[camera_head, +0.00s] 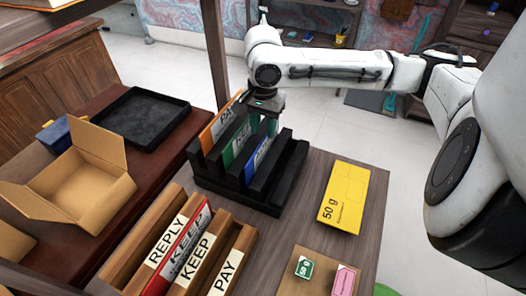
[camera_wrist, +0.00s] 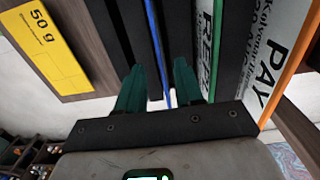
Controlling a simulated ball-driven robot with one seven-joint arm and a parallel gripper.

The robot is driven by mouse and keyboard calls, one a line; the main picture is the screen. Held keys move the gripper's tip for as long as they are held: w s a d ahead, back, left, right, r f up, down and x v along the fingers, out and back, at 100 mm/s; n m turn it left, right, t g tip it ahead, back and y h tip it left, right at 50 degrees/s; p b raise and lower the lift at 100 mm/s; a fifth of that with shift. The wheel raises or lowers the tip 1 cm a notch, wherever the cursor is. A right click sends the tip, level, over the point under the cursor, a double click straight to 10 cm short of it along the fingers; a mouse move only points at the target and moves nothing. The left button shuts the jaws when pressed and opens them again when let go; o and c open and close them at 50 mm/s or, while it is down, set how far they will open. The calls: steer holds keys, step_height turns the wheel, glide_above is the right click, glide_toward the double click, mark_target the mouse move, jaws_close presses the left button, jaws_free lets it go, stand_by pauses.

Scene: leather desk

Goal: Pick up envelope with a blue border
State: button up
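The envelope with a blue border (camera_head: 258,155) stands on edge in a black slotted rack (camera_head: 264,207), behind the front slots. In the wrist view it shows edge-on as a thin blue line (camera_wrist: 158,50). My gripper (camera_head: 264,122) is over the rack with its teal fingers pointing down. In the wrist view the fingers (camera_wrist: 159,88) are apart, one on each side of the blue edge, with gaps visible. The gripper is open. The envelope's lower part is hidden in the rack.
Beside it in the rack stand a green-bordered envelope (camera_head: 233,146) and an orange-bordered one (camera_head: 221,118). A wooden rack (camera_head: 122,262) with a red-bordered envelope (camera_head: 187,246) is in front. A yellow parcel (camera_head: 346,190) lies right; a cardboard box (camera_head: 75,186) and black tray (camera_head: 146,117) are left.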

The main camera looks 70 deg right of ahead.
mark_target(263, 152)
steer(key=shift+f, duration=1.4)
steer(key=shift+c, duration=0.3)
jaws_close()
